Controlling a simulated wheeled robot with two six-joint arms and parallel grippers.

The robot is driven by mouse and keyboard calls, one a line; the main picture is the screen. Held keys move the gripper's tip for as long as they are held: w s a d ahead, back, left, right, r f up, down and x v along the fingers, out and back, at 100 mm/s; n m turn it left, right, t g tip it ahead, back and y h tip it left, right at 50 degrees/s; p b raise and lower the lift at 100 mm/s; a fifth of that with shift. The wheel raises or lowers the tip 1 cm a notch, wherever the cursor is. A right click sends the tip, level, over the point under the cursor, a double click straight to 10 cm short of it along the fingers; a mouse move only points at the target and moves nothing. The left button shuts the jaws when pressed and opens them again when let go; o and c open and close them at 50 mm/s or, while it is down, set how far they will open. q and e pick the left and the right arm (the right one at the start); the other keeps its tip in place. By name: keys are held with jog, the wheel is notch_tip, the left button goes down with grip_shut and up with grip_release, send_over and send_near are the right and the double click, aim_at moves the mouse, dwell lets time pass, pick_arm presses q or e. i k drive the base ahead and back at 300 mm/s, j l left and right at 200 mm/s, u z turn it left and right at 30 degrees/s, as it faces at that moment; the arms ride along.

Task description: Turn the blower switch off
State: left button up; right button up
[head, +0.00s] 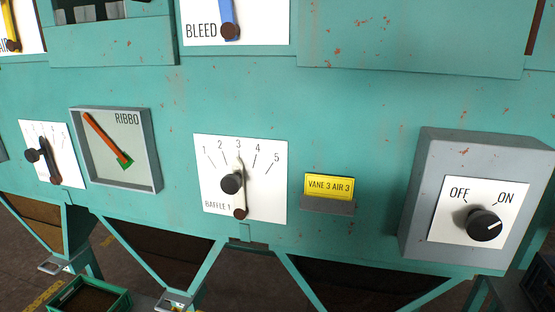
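A rotary switch with a round black knob (484,224) sits on a white plate (450,222) marked OFF at upper left and ON at upper right. The plate is on the front of a grey box (420,190) at the right of the teal machine. The knob's short white mark lies on its right side, nearer ON than OFF. No word "blower" is readable on this box. Neither of my grippers is in view.
A BAFFLE 1 lever plate (265,190) numbered 1 to 5 and a yellow VANE 3 AIR 3 label (329,187) are left of the box. A RIBBO gauge (125,150), another lever plate (60,140) and a blue BLEED lever (227,12) are farther left. A green crate (120,303) is below.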

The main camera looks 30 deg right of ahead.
aim_at(480, 225)
jog(key=l+z, duration=0.2)
jog(key=z, duration=1.8)
